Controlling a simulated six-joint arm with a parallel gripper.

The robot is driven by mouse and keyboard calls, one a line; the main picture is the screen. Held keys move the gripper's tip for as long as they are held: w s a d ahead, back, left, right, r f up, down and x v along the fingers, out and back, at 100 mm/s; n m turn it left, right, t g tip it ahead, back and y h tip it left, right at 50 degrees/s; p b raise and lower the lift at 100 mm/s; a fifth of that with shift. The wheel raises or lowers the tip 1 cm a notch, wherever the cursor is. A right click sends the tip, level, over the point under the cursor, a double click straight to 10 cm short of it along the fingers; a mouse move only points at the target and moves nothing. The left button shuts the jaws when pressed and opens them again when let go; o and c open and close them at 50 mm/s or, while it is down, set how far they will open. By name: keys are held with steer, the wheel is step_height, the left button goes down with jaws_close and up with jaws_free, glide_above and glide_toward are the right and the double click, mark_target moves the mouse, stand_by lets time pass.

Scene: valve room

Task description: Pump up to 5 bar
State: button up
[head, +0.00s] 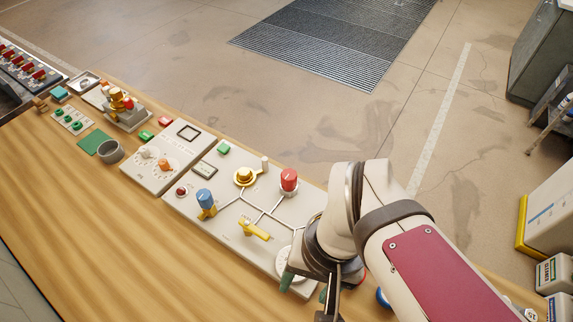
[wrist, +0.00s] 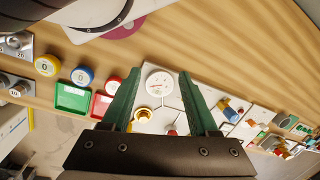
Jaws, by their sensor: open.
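A light grey valve panel (head: 262,262) lies on the wooden bench. It carries a red-topped cylinder (head: 289,180), a blue-topped valve (head: 205,199) on a yellow base, a round yellow wheel (head: 243,176) and a yellow lever (head: 255,230), joined by pale lines. A round white gauge (wrist: 158,82) is at the panel's end, between my finger outlines in the wrist view; its reading is too small to tell. In the head view my arm partly hides it. My gripper (wrist: 159,72) is open, green fingers apart with nothing between them, above the panel's near right end.
A second panel with an orange knob (head: 164,165) adjoins on the left, with a grey cup (head: 110,151) beyond. Green (wrist: 73,97) and red trays, and yellow and blue round weights or lids, lie beyond the gauge. Bare wood (head: 130,225) runs along the bench's front.

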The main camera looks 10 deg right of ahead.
steer(key=shift+o, duration=1.3)
steer(key=w+d+r+n, duration=0.1)
steer(key=w+r+n, duration=0.2)
steer(key=w+n, duration=0.4)
steer(key=w, duration=0.2)
steer(key=shift+w+h, duration=0.3)
steer(key=shift+w, duration=0.1)
steer(key=n+h, duration=0.1)
steer(key=n, duration=1.5)
glide_above(289, 174)
step_height(289, 174, down, 4)
step_height(289, 174, down, 14)
steer(key=shift+f, duration=0.5)
jaws_close()
